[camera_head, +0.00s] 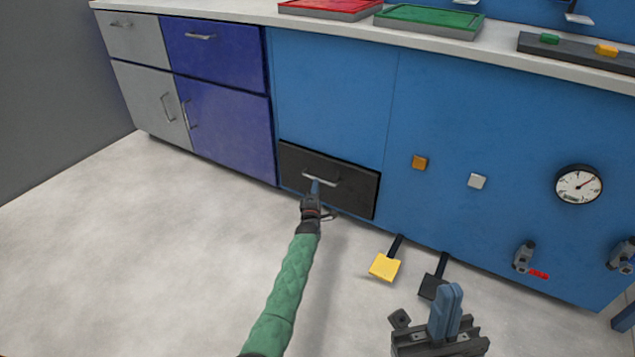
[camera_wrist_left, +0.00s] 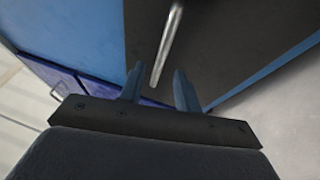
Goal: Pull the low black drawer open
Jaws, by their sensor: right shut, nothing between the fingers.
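The low black drawer (camera_head: 350,188) is set in the bottom of the blue cabinet front. Its front looks flush or nearly flush with the cabinet. A silver bar handle (camera_head: 322,180) runs across its face. My left gripper (camera_head: 315,184) is at the handle, its green-sleeved arm reaching in from below. In the left wrist view its two fingers (camera_wrist_left: 158,84) are apart, and the end of the handle (camera_wrist_left: 166,45) shows in the gap between them. Contact with the handle cannot be told. My right gripper (camera_head: 446,300) is shut and empty at the lower right, away from the drawer.
Grey and dark-blue cupboards (camera_head: 220,100) stand left of the drawer. A yellow pedal (camera_head: 385,266) and a black pedal (camera_head: 433,282) stick out at floor level to its right. A gauge (camera_head: 578,185) and valves are further right. The floor (camera_head: 150,230) at left is clear.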

